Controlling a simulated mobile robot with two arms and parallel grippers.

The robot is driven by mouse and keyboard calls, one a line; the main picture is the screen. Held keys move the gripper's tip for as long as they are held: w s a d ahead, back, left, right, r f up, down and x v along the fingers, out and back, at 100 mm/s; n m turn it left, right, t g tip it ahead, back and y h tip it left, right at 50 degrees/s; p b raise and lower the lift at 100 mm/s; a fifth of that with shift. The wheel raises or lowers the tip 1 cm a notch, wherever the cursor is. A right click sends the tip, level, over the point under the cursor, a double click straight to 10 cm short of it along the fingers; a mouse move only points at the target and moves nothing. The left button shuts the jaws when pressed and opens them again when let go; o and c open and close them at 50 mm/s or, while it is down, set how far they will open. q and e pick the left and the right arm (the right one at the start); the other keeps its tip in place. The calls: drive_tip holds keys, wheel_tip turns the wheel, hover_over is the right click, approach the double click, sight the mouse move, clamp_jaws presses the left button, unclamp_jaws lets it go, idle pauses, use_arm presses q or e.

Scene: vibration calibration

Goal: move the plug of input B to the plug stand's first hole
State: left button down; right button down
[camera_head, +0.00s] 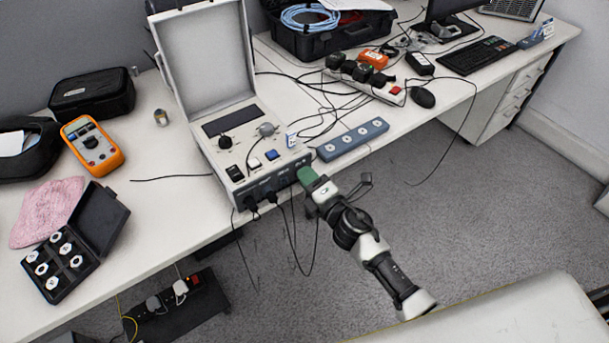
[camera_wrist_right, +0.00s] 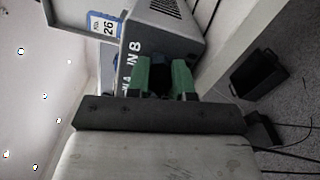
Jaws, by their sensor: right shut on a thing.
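The calibration unit (camera_head: 240,150) stands open on the desk, with black plugs (camera_head: 260,198) and hanging cables along its front face. My right gripper (camera_head: 308,177) is at the right end of that face. In the right wrist view its green fingers (camera_wrist_right: 161,72) are shut on a dark plug (camera_wrist_right: 160,80), right by the unit's front panel (camera_wrist_right: 150,35) marked "IN B". Whether the plug is still seated in the socket is hidden. The plug stand (camera_head: 352,140), a blue-grey bar with a row of white-ringed holes, lies right of the unit. My left gripper is not in view.
A multimeter (camera_head: 92,146), a pink cloth (camera_head: 48,210) and a black case of round pieces (camera_head: 62,262) lie left. A power strip (camera_head: 372,84), cables and a mouse (camera_head: 422,96) lie behind the stand. Floor is open before the desk.

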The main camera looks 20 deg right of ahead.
drive_tip(key=shift+n, duration=0.8)
drive_tip(key=c, duration=0.9)
unclamp_jaws()
drive_tip(key=shift+v, duration=2.5)
drive_tip(key=shift+s, duration=0.1)
drive_tip(key=b+v, duration=0.2)
drive_tip(key=v, duration=0.8)
drive_tip(key=shift+s, duration=0.25)
